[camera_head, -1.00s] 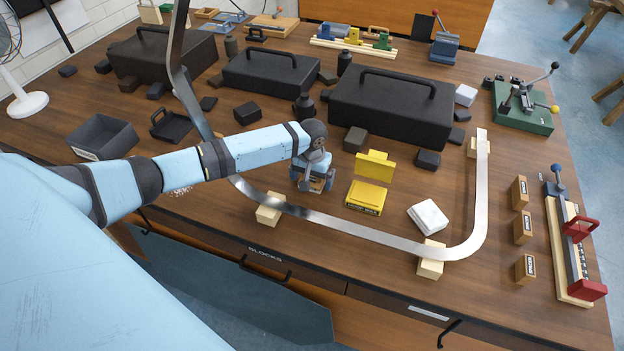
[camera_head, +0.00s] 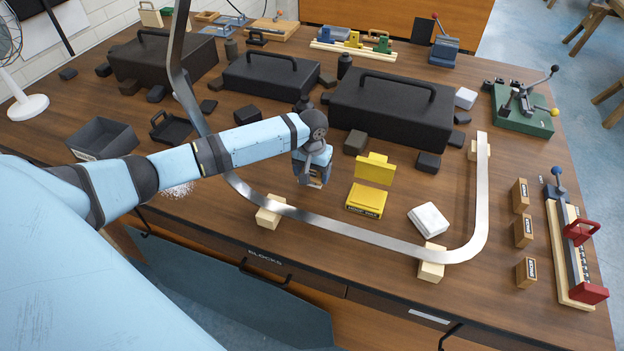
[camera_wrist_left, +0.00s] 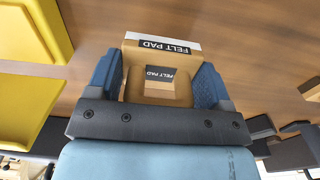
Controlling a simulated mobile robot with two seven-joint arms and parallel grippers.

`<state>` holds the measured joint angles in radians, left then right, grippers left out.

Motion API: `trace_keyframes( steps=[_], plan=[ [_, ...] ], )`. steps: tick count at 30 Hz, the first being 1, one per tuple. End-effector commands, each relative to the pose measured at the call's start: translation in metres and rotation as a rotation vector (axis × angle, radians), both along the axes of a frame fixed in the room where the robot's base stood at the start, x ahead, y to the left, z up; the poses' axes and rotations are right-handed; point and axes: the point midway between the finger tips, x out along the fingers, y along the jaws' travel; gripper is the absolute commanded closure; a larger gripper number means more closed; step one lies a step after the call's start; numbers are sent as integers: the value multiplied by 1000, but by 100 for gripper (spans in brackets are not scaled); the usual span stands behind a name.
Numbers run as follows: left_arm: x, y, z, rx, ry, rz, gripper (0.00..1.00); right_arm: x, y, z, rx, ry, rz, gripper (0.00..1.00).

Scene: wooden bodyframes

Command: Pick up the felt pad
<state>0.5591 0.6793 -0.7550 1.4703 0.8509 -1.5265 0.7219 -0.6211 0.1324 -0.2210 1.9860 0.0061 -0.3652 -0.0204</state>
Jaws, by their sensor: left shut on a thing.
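The felt pad (camera_wrist_left: 160,55) is a small tan block with a white-edged face and a dark "FELT PAD" label. In the left wrist view it sits between the two blue fingers of my left gripper (camera_wrist_left: 160,85), which is shut on it. In the head view my left gripper (camera_head: 314,178) points down over the table, left of the yellow block, with a bit of the tan pad (camera_head: 315,183) showing below the fingers. The rest of the pad is hidden by the gripper. My right gripper is not in view.
A bent metal strip (camera_head: 370,235) on wooden blocks curves around the front and right of the gripper. A yellow holder (camera_head: 366,201) and a white pad stack (camera_head: 429,220) are to the right. Black cases (camera_head: 391,108) stand behind. Bare wood lies around the gripper.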

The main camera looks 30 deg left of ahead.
Motion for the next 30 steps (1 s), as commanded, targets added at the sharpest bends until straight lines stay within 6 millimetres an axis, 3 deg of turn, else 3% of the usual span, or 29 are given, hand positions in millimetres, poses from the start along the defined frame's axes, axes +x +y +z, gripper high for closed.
trace_keyframes(
  steps=[9, 15, 21, 30],
  plan=[
    [1, 0, 93, -1, -6, 0, 51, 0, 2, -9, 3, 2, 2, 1],
    [1, 0, 136, 0, -4, 1, 51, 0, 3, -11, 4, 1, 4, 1],
    [1, 0, 158, -1, -1, 1, 51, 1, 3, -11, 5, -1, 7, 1],
    [1, 0, 164, -1, 0, 1, 51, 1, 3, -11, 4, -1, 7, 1]
  ],
)
